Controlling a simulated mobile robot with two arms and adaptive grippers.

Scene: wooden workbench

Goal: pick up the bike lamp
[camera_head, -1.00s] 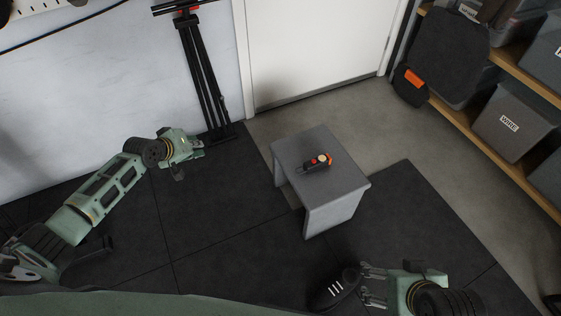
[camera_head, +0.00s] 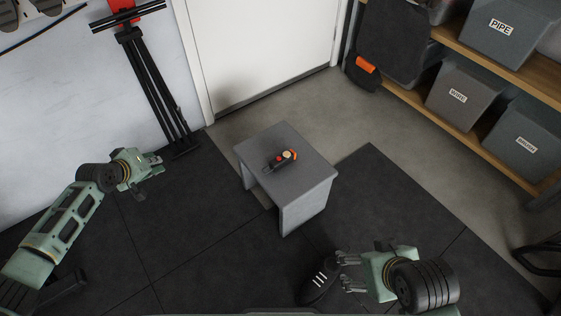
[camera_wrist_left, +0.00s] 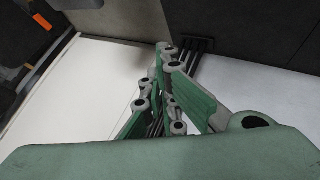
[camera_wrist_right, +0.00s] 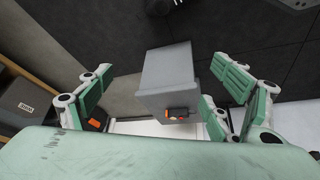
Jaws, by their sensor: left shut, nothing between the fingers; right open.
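The bike lamp (camera_head: 283,159), small and dark with orange parts and a pale round face, lies on top of a small grey stool (camera_head: 314,184). In the right wrist view the lamp (camera_wrist_right: 177,114) shows on the stool (camera_wrist_right: 165,72) between the open fingers, some way off. My right gripper (camera_head: 345,272) is open and empty, in front of the stool and to its right, apart from it. My left gripper (camera_head: 155,166) is shut and empty, left of the stool by the wall. The left wrist view shows its fingers together (camera_wrist_left: 160,90) and no lamp.
A black shoe (camera_head: 319,283) is on the floor beside my right gripper. A folded black stand (camera_head: 155,85) leans by the white door (camera_head: 265,45). Shelves with grey bins (camera_head: 462,92) and a dark backpack (camera_head: 390,45) are at right. The dark floor mat around the stool is mostly clear.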

